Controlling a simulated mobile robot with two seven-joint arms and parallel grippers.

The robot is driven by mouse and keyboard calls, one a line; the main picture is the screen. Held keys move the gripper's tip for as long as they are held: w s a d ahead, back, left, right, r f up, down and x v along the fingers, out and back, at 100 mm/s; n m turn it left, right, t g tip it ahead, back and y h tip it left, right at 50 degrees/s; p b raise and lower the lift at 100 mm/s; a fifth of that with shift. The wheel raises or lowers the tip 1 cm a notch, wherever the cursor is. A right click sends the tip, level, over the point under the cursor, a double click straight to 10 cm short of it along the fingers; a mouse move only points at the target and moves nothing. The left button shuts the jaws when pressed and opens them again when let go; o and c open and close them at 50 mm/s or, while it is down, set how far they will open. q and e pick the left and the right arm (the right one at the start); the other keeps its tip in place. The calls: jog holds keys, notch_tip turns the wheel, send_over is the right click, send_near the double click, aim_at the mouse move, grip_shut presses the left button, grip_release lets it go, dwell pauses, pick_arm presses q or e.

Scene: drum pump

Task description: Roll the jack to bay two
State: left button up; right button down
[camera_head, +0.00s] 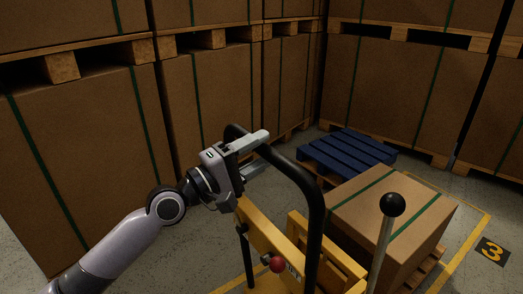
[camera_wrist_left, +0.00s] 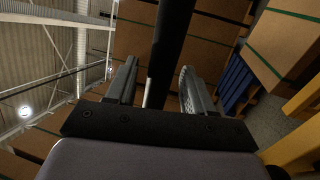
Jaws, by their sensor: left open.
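The jack (camera_head: 262,232) is yellow, with a tall black loop handle (camera_head: 317,215) and a red knob (camera_head: 278,264) low on its front. A grey lever with a black ball knob (camera_head: 393,204) stands to the right of the loop; its foot is out of frame. My left gripper (camera_head: 262,150) is open at the upper left part of the loop. In the left wrist view the black handle bar (camera_wrist_left: 170,40) runs between the two open fingers (camera_wrist_left: 156,80), with a gap visible on each side. My right gripper is not in view. No bay two marking shows.
A strapped carton (camera_head: 385,215) on a wooden pallet stands just right of the jack, inside yellow floor lines beside a "3" floor sign (camera_head: 492,252). An empty blue pallet (camera_head: 350,153) lies behind. Stacked cartons (camera_head: 85,160) wall the left and back. Some floor is bare at right.

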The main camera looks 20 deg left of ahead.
pick_arm(q)
jog(key=b+v, duration=0.1)
jog(key=v, duration=0.5)
jog(key=shift+s, duration=0.1)
dwell(0.3)
jog(key=s+f+m+g+y, duration=0.2)
jog(key=s+f+m+y, duration=0.3)
jog(key=f, duration=0.6)
jog(key=s+f+m+g+y, duration=0.1)
jog(key=s+f+m+g, duration=0.15)
jog(key=s+f, duration=0.75)
jog(key=s+f+m+g+y, duration=0.1)
jog(key=s+f+m+y, duration=0.35)
jog(key=f, duration=0.85)
notch_tip(320, 180, up, 14)
jog(key=m+p, duration=0.1)
jog(key=p, duration=1.5)
jog(key=shift+a+p, duration=0.3)
jog(key=shift+a, duration=0.15)
jog(key=shift+s+f, duration=0.1)
